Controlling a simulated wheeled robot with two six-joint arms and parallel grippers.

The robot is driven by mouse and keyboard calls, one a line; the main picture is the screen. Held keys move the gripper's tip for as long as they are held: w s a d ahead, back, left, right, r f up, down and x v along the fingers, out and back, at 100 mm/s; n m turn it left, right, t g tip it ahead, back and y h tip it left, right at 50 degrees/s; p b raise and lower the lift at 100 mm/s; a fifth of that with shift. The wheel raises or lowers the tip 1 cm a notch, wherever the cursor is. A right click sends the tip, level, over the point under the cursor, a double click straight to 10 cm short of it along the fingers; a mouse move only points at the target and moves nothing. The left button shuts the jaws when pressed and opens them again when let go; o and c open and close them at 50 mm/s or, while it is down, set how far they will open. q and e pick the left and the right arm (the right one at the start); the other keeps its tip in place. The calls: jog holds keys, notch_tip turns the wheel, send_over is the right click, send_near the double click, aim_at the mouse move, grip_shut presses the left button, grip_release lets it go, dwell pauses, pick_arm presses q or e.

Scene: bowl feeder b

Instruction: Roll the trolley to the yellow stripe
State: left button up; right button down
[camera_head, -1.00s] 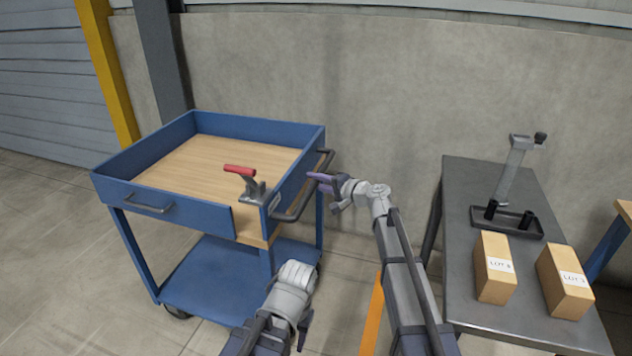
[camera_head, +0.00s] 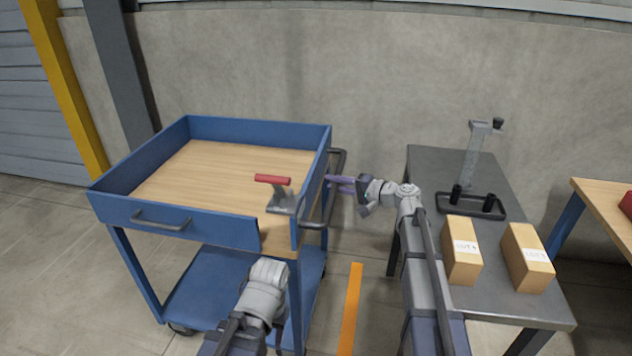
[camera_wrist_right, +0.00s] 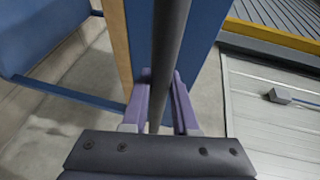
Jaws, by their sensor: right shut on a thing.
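The blue trolley (camera_head: 190,222) with a wooden top stands at centre-left, left of the orange-yellow floor stripe (camera_head: 350,312). A strip of bare floor shows between its lower right side and the stripe. My right gripper (camera_head: 341,184) is at the dark handle bar (camera_head: 335,205) on the trolley's right end. In the right wrist view, the bar (camera_wrist_right: 170,45) runs between the purple fingers of my right gripper (camera_wrist_right: 160,90), which is shut on it. My left wrist shows low in front of the trolley; its fingers cannot be made out.
A grey table (camera_head: 428,170) on the right holds two boxes (camera_head: 461,250) and a lever stand (camera_head: 478,165). A wooden-topped bench (camera_head: 600,205) is at far right. A concrete wall (camera_head: 320,75) stands behind.

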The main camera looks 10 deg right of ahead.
jog(key=shift+s+d, duration=0.3)
jog(key=shift+d, duration=0.55)
jog(key=c, duration=0.7)
grip_release()
